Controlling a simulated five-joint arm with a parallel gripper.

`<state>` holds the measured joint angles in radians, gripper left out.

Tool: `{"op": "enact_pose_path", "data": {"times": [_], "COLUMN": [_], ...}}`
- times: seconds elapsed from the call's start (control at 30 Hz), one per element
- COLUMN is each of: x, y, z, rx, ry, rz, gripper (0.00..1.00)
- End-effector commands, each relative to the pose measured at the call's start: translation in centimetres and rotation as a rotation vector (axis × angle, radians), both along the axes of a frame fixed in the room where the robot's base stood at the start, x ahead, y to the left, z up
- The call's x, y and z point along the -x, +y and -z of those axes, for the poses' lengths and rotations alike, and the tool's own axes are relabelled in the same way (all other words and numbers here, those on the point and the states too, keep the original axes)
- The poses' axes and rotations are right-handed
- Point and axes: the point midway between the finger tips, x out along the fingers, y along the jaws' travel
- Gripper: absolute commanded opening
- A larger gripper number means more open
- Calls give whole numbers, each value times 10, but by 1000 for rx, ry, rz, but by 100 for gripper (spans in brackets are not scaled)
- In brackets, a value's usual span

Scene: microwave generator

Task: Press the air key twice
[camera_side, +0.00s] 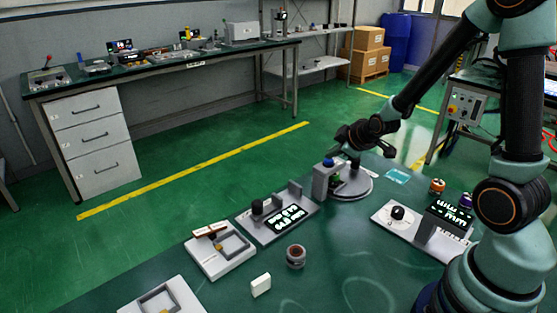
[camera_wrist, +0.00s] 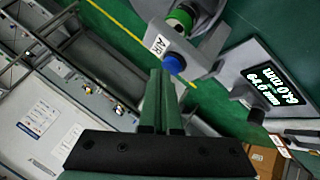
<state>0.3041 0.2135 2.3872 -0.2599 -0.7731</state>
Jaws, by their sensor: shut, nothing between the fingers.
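The air key is a blue round button (camera_wrist: 175,63) on a grey block (camera_wrist: 158,38) with a white AIR label. In the side view the blue button (camera_side: 328,162) tops a small grey post (camera_side: 322,184) near the table's middle, beside a round grey base (camera_side: 352,188). My gripper (camera_wrist: 163,76) is shut and empty, with its green fingertips right by the blue button in the wrist view. In the side view my gripper (camera_side: 343,161) comes from the upper right, just right of the button. Whether the tips touch it, I cannot tell.
A grey unit with a lit display (camera_side: 286,218) stands left of the post. Another display unit (camera_side: 447,216) with a black knob (camera_side: 398,212) stands to the right. A small dark-red round part (camera_side: 295,256), a white block (camera_side: 261,285) and grey trays (camera_side: 220,250) lie in front.

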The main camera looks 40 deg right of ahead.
Motion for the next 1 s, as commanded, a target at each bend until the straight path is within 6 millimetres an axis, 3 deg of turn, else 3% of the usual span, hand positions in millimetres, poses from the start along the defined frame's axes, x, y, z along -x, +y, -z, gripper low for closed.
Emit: {"op": "enact_pose_path", "data": {"times": [0.3,0.67,1.0], "x": [1,1,0], "y": [0,0,0], "z": [-15,-18,-46], "rx": [0,0,1], "ry": [1,0,-3], "rz": [1,0,0], "gripper": [0,0,0]}}
